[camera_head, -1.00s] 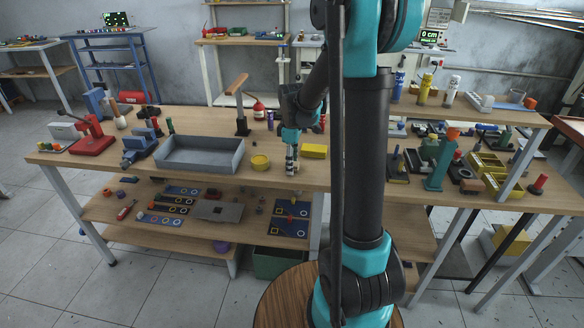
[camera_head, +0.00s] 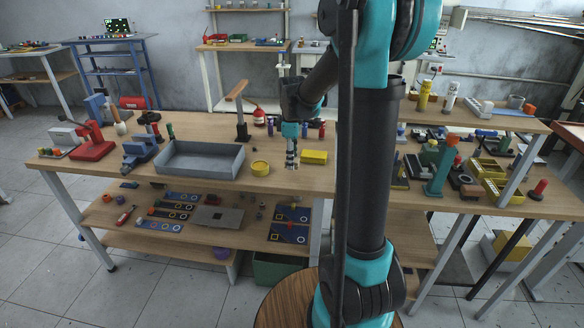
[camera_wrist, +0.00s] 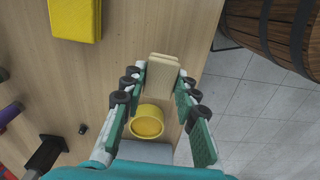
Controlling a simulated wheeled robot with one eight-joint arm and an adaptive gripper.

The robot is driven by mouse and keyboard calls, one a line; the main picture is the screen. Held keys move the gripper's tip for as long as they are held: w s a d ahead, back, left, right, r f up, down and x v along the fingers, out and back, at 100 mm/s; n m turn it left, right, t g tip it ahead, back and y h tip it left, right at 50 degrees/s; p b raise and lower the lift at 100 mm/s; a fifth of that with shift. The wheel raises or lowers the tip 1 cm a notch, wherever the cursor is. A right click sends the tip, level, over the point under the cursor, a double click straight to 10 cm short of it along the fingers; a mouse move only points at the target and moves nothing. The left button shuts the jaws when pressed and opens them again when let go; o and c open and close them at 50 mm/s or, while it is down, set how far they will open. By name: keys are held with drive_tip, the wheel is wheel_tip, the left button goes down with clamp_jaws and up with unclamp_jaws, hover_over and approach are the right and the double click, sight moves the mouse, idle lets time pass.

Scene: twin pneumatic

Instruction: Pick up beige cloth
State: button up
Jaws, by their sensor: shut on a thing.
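The beige cloth (camera_wrist: 161,76) is a small, pale, folded-looking block in the wrist view. It sits between the fingertips of my gripper (camera_wrist: 160,82). The gripper is shut on it, with a finger on each side. In the head view my gripper (camera_head: 291,161) points down over the front of the wooden table (camera_head: 330,178), between a yellow round container and a yellow box. The cloth is too small to make out clearly there.
The yellow round container (camera_head: 260,168) and a grey tray (camera_head: 200,160) lie left of my gripper. The yellow box (camera_head: 314,157) is close on its right. The table's front edge is near, with tiled floor (camera_wrist: 250,110) beyond. A wooden barrel (camera_wrist: 275,28) stands below.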

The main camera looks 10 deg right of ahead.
wheel_tip(320, 180, up, 16)
idle(0.3)
drive_tip(key=o, duration=0.5)
drive_tip(key=c, duration=0.4)
drive_tip(key=shift+f, duration=0.1)
